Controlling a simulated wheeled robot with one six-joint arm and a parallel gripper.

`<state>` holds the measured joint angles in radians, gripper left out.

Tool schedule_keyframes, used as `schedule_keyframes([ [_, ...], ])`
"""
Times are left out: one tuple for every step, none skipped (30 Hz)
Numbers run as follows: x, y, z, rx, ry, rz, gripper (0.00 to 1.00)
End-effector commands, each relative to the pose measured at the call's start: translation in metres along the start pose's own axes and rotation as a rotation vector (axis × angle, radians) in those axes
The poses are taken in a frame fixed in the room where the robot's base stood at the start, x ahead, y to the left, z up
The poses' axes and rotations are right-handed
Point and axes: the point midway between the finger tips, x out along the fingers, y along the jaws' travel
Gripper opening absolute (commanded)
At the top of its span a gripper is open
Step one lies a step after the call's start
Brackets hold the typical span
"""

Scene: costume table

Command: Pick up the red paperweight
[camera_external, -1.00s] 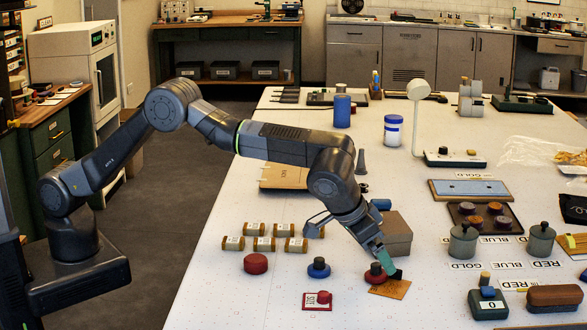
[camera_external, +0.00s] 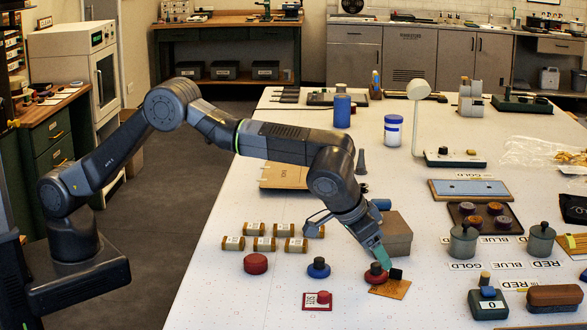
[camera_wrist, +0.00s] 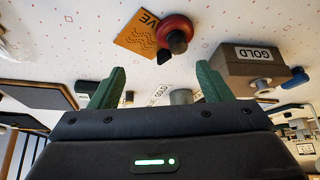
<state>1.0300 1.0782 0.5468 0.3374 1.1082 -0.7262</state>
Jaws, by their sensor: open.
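The red paperweight (camera_external: 374,277), a round red base with a dark knob, stands at the left edge of an orange card (camera_external: 391,289). In the wrist view the paperweight (camera_wrist: 177,24) shows at the top, beside the card (camera_wrist: 135,37). My gripper (camera_external: 382,258) is just above and beside it in the external view, partly covering it. In the wrist view my gripper's green fingers (camera_wrist: 160,86) are spread wide with nothing between them.
A small dark block (camera_external: 396,274) is at the card beside the paperweight. A red card (camera_external: 312,302) lies in front.

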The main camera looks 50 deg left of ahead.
Motion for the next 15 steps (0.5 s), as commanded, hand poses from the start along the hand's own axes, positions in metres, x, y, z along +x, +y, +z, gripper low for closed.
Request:
schedule_keyframes([
  [0.000,0.000,0.000,0.000,0.000,0.000,0.71],
  [0.000,0.000,0.000,0.000,0.000,0.000,0.71],
  [0.000,0.000,0.000,0.000,0.000,0.000,0.71],
  [0.000,0.000,0.000,0.000,0.000,0.000,0.71],
  [0.000,0.000,0.000,0.001,0.000,0.001,0.71],
  [-0.001,-0.001,0.000,0.005,0.000,0.003,0.71],
  [-0.002,-0.002,0.000,0.011,0.000,0.007,0.71],
  [-0.004,-0.004,0.001,0.020,0.000,0.013,0.71],
  [-0.008,-0.007,0.001,0.038,0.000,0.025,0.71],
  [-0.011,-0.009,0.002,0.055,0.000,0.036,0.71],
  [-0.015,-0.013,0.003,0.075,0.001,0.049,0.71],
  [-0.022,-0.018,0.005,0.106,0.002,0.068,0.71],
  [-0.026,-0.022,0.006,0.130,0.004,0.082,0.71],
  [-0.032,-0.026,0.008,0.153,0.006,0.097,0.71],
  [-0.038,-0.031,0.010,0.184,0.011,0.116,0.71],
])
